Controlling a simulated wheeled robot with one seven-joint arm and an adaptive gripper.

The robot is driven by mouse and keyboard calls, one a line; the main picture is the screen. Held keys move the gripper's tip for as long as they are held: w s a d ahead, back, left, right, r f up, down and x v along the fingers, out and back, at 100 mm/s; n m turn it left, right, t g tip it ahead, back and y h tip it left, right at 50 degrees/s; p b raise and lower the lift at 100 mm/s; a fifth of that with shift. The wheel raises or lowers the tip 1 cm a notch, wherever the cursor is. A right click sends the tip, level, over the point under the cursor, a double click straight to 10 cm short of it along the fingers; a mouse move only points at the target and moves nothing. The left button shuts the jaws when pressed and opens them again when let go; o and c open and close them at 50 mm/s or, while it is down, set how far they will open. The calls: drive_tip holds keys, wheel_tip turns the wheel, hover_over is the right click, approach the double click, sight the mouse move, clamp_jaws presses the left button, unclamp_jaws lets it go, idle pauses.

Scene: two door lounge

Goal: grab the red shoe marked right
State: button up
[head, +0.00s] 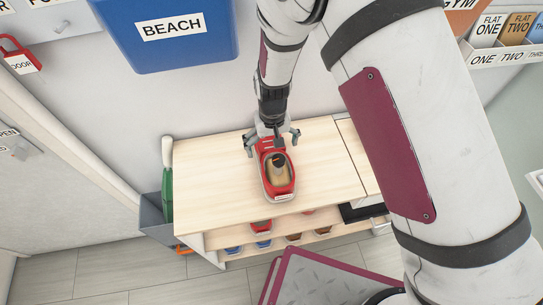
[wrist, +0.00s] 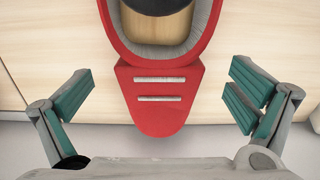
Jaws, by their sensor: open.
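A red shoe (head: 267,186) with a pale sole and tan inside lies on top of the light wooden cabinet (head: 215,185). I cannot read any mark on it; a dark patch shows inside its opening. My gripper (head: 272,141) is at the shoe's far end, with its fingers spread on either side. In the wrist view the shoe's red end with two white straps (wrist: 160,115) lies between the green-padded fingers of my gripper (wrist: 160,97), with a gap on both sides. The fingers are open and hold nothing.
Other shoes, red (head: 262,226), blue (head: 263,244) and brown (head: 293,238), sit on shelves below. A grey bin (head: 157,215) with a green-and-white item stands left of the cabinet. A blue BEACH box (head: 170,50) is above left. The cabinet top left of the shoe is clear.

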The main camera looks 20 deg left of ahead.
drive_tip(key=shift+f, duration=1)
drive_tip(key=c, duration=1.5)
drive_tip(key=shift+r, duration=0.15)
